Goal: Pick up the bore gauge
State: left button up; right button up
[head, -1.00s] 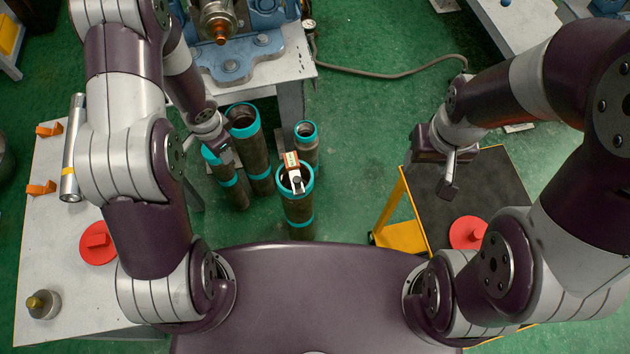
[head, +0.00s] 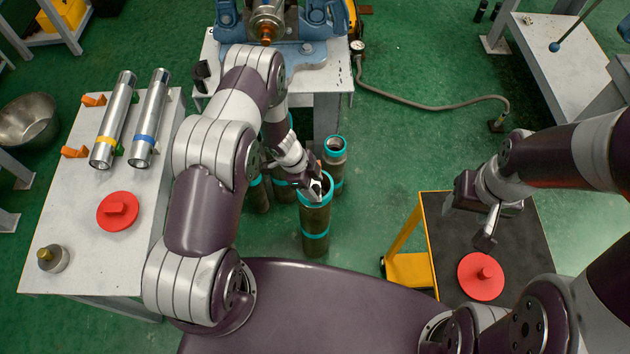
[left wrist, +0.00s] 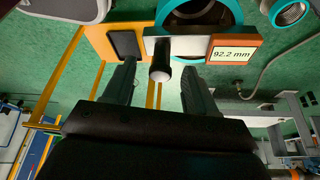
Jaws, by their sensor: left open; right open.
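The bore gauge (left wrist: 180,47) has a pale bar body, an orange display reading 92.2 mm, a dark pad at its other end and a white-tipped stem. It is at the mouth of a teal-rimmed pipe (head: 314,218), which stands on the floor in the head view. My left gripper (left wrist: 159,72) is open, with a finger on each side of the stem, and no grip on it shows. In the head view my left gripper (head: 315,184) covers most of the gauge at the pipe mouth. My right gripper (head: 482,226) is open and empty above the black-topped cart.
Other teal-banded pipes (head: 335,160) stand close around this one. A white table (head: 75,225) at left holds two metal tubes, a red lidded disc and a small knobbed part. The cart (head: 520,255) holds another red disc (head: 481,276). A vise bench (head: 318,75) stands behind.

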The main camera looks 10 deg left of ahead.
pick_arm(q)
jog(key=shift+x, duration=0.9)
grip_shut()
jog(key=shift+r, duration=0.1)
